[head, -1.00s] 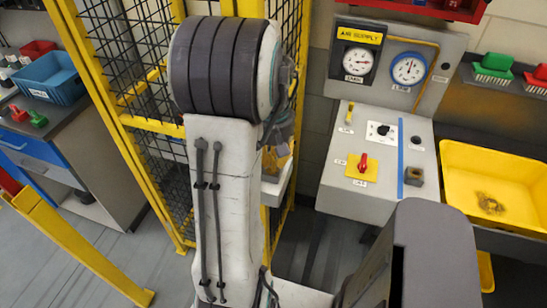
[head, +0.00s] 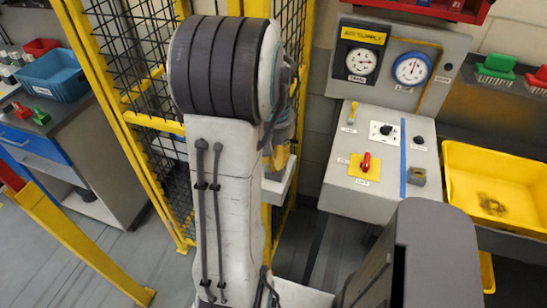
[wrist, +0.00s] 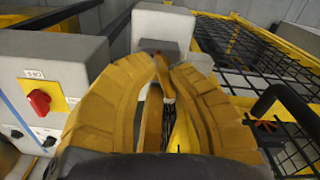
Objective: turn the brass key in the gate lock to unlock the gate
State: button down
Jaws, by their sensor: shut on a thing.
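In the wrist view, my gripper (wrist: 162,62) has its two yellow fingers closed together at the tips, in front of a pale grey lock box (wrist: 165,24) on the gate post. A small brownish piece, the brass key (wrist: 164,78), shows between the fingertips; most of it is hidden, so its turn angle cannot be told. The yellow mesh gate (wrist: 262,65) is to the right. In the head view, my arm covers most of the gripper; the lock box (head: 281,186) shows just below a yellow finger. The gate (head: 130,60) stands behind my arm.
A grey panel with gauges and a red knob (head: 366,162) stands just right of the gate; the knob is close left of my fingers in the wrist view (wrist: 39,102). A yellow bin (head: 495,165) is farther right. A yellow rail (head: 80,250) crosses the floor at left.

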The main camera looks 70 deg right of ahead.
jog(key=shift+s+d+r+m, duration=0.15)
jog(key=shift+s+m, duration=0.1)
jog(key=shift+m, duration=0.55)
jog(key=shift+s+d, duration=0.15)
jog(key=shift+d, duration=0.2)
jog(key=shift+a+m, duration=0.2)
jog(key=shift+m, duration=1.3)
jog(key=c, duration=1.3)
grip_release()
jog(key=shift+o, duration=0.2)
